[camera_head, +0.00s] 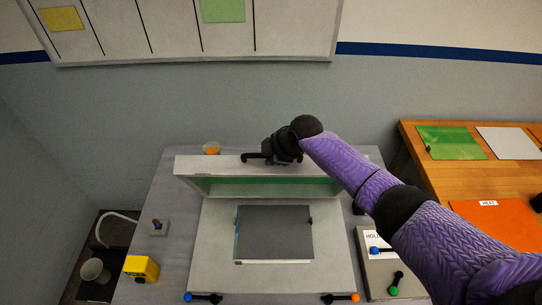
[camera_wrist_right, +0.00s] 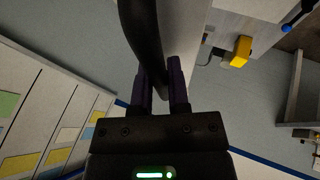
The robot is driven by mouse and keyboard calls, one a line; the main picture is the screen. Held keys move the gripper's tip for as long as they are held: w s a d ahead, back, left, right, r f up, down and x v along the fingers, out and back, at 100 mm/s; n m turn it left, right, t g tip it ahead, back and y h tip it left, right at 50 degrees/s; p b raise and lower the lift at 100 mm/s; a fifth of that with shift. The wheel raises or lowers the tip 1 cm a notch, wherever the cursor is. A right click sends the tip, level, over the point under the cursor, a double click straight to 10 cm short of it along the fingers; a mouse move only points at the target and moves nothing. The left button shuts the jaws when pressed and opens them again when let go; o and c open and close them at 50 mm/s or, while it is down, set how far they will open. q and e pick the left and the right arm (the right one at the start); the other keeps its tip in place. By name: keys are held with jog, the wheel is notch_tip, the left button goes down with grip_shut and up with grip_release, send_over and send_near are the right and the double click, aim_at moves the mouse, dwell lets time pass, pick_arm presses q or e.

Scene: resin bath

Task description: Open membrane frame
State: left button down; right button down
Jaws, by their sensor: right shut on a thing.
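The membrane frame (camera_head: 190,167) is a pale, box-edged frame with a green inner strip. It stands raised at the back of the white bed (camera_head: 210,245), its top edge toward the wall. My right gripper (camera_head: 270,157) is at the top edge of the frame, shut on its black handle (camera_head: 250,156). In the right wrist view the dark curved handle (camera_wrist_right: 142,35) runs between the two fingers (camera_wrist_right: 160,88). My wrist hides part of the handle in the head view. A dark grey sheet (camera_head: 272,232) lies flat on the bed. My left gripper is not in view.
Blue and orange knobbed levers (camera_head: 203,297) (camera_head: 340,297) sit along the front edge. A yellow box (camera_head: 141,268) stands at left, a small orange-filled cup (camera_head: 211,148) behind the frame. A wooden table (camera_head: 460,178) with coloured sheets is at right, beyond my right arm.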

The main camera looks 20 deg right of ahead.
dwell(0.3)
jog(key=c, duration=0.6)
grip_release()
jog(key=shift+d+r, duration=0.1)
jog(key=shift+r, duration=0.25)
jog(key=p+v, duration=0.1)
jog(key=v, duration=0.8)
jog(key=shift+s+p, duration=0.2)
jog(key=shift+p, duration=0.2)
jog(key=shift+d, duration=0.1)
